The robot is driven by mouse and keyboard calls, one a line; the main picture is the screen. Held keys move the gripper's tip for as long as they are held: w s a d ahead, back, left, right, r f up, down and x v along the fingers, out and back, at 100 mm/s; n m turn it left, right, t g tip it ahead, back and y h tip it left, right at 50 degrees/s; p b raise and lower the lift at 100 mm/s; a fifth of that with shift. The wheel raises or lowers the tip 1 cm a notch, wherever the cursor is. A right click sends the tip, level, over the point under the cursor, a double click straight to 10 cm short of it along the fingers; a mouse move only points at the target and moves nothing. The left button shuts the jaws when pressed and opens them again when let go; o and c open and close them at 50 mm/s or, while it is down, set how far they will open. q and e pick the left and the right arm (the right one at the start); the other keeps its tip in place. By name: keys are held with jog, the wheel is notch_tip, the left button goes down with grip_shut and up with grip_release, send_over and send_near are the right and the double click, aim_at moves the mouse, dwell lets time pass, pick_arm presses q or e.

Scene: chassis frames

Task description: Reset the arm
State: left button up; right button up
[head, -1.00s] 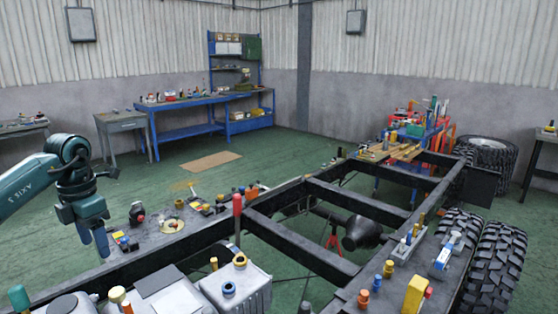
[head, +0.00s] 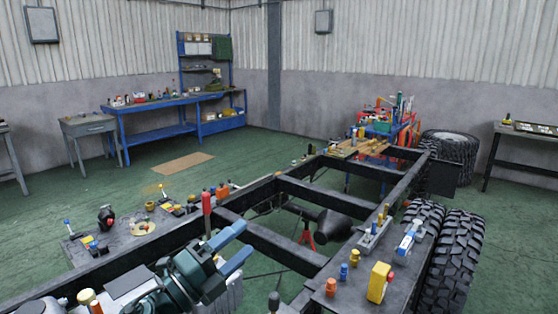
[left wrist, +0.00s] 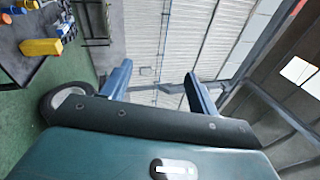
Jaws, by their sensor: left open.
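My left gripper (head: 238,247) is in the lower middle of the head view, above the near part of the black chassis frame (head: 290,243). Its two blue fingers are spread apart with nothing between them, and they point up and to the right. The fingers also show in the left wrist view (left wrist: 158,82), where they point toward the corrugated wall and ceiling. The gripper hides part of the grey box beneath it. My right gripper is not in either view.
A red post (head: 207,212) stands close to the left of the gripper. A side plate with a yellow block (head: 380,282) and small fittings lies to the right, beside large tyres (head: 452,262). A blue workbench (head: 165,108) stands far back. Green floor (head: 130,185) is open at the left.

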pick_arm(q)
jog(key=s+a+f+n+y, duration=0.3)
jog(key=a+f+n+y, duration=0.3)
jog(key=n+y, duration=0.3)
jog(key=s+a+f+n+y, duration=0.3)
jog(key=a+f+n+y, duration=0.25)
jog(key=n, duration=0.65)
jog(key=s+a+f+n+g, duration=0.1)
jog(key=s+f+n+g, duration=0.1)
jog(key=s+f+g, duration=0.35)
jog(key=s+f+n+g, duration=0.2)
jog(key=s+f, duration=0.1)
jog(key=s, duration=0.6)
jog(key=s+a+f+n+g, duration=0.1)
jog(key=s+f+n+g, duration=0.1)
jog(key=s+f+g, duration=0.45)
jog(key=w+d+f+m+t+h+b, duration=0.1)
jog(key=w+d+f+t+h+b, duration=0.1)
jog(key=w+d+f+t+b, duration=0.2)
jog(key=shift+w+d+f+t+h+b, duration=0.3)
jog(key=shift+d+f+t+b, duration=0.85)
jog(key=shift+f+t, duration=1.95)
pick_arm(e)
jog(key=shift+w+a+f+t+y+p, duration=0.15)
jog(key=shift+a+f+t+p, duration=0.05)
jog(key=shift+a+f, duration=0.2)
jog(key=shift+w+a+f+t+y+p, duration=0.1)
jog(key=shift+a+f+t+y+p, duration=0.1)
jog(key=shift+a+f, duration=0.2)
